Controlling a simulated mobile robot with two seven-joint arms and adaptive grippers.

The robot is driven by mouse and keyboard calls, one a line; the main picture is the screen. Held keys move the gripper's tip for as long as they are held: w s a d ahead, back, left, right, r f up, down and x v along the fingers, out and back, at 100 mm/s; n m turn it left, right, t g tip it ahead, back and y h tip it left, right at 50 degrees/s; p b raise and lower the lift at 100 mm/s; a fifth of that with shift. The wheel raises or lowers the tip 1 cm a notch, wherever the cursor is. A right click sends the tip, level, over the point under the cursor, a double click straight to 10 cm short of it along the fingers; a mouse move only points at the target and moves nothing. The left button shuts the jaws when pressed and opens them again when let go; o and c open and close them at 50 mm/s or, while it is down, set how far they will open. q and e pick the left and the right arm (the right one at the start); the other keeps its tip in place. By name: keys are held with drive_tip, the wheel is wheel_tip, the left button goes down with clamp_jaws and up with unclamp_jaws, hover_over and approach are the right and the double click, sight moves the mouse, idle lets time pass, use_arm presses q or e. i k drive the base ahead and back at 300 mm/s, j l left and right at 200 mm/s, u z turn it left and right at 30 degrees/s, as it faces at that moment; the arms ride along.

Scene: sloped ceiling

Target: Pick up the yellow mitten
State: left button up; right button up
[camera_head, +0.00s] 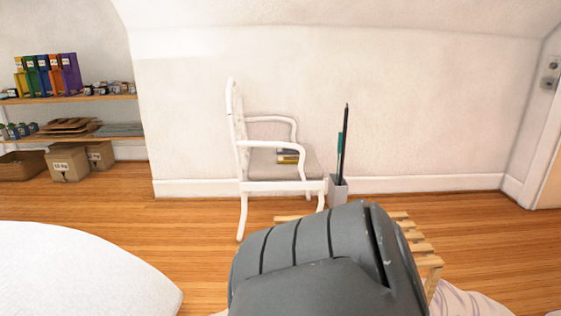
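I see no yellow mitten that I can make out in the head view. A small item with yellow and dark bands (288,157) lies on the seat of the white chair (243,163); it is too small to identify. Neither of my grippers can be made out. A large dark grey ribbed shape (320,262) fills the bottom middle, close to the camera, and hides what is behind it.
A slatted wooden table or bench (421,247) is partly hidden behind the grey shape. A grey holder (338,192) with long dark sticks stands there. Shelves (105,98) with binders and boxes are at left. A white rounded surface (80,270) fills the lower left. Wooden floor (500,235) is clear at right.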

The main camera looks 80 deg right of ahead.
sight(289, 159)
drive_tip(key=z, duration=2.65)
drive_tip(key=i+l+z, duration=0.15)
drive_tip(key=l+z, duration=0.1)
drive_tip(key=l, duration=0.2)
drive_tip(key=i+l+z, duration=0.15)
drive_tip(key=l+z, duration=0.25)
drive_tip(key=i+l+z, duration=0.2)
drive_tip(key=z, duration=0.2)
drive_tip(key=i+l+z, duration=0.2)
drive_tip(key=z, duration=0.15)
drive_tip(key=i+l+z, duration=0.5)
drive_tip(key=z, duration=0.25)
drive_tip(key=i+z, duration=0.4)
drive_tip(key=i+u, duration=0.65)
drive_tip(key=u, duration=0.3)
drive_tip(key=i+l+u, duration=0.2)
drive_tip(key=u, duration=0.25)
drive_tip(key=i+j+u, duration=0.2)
drive_tip(key=i+u, duration=1)
drive_tip(key=i+l, duration=0.05)
